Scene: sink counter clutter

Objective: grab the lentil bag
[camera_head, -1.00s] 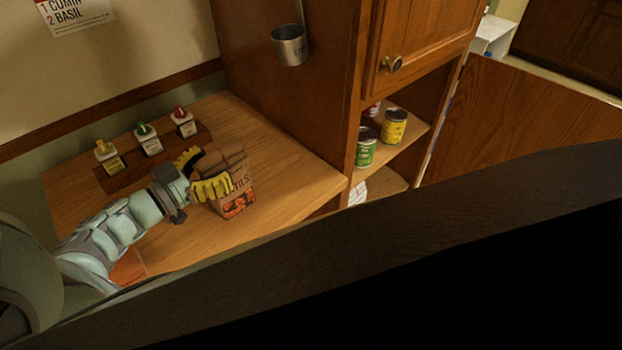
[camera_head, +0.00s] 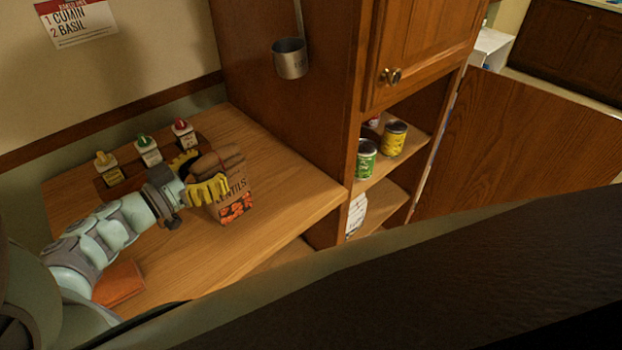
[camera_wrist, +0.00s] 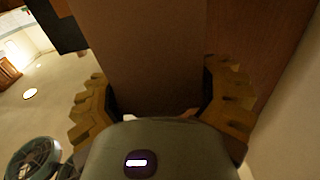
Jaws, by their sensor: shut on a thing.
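The lentil bag (camera_head: 236,205) is a brown paper bag with a rolled top, dark lettering and an orange picture on its front. It is upright over the wooden counter in the head view. My gripper (camera_head: 204,180), with yellow fingers, is shut on the bag's upper part from the left. In the wrist view, the bag (camera_wrist: 150,60) fills the space between the two yellow fingers of my gripper (camera_wrist: 158,105). Whether the bag's bottom touches the counter is hard to tell.
Three small bottles with yellow, green and red caps (camera_head: 148,150) stand in a wooden rack behind my gripper. A metal cup (camera_head: 290,58) hangs on the cabinet side. A green can (camera_head: 366,160) and a yellow can (camera_head: 392,139) sit on the open shelf. The counter (camera_head: 285,205) right of the bag is clear.

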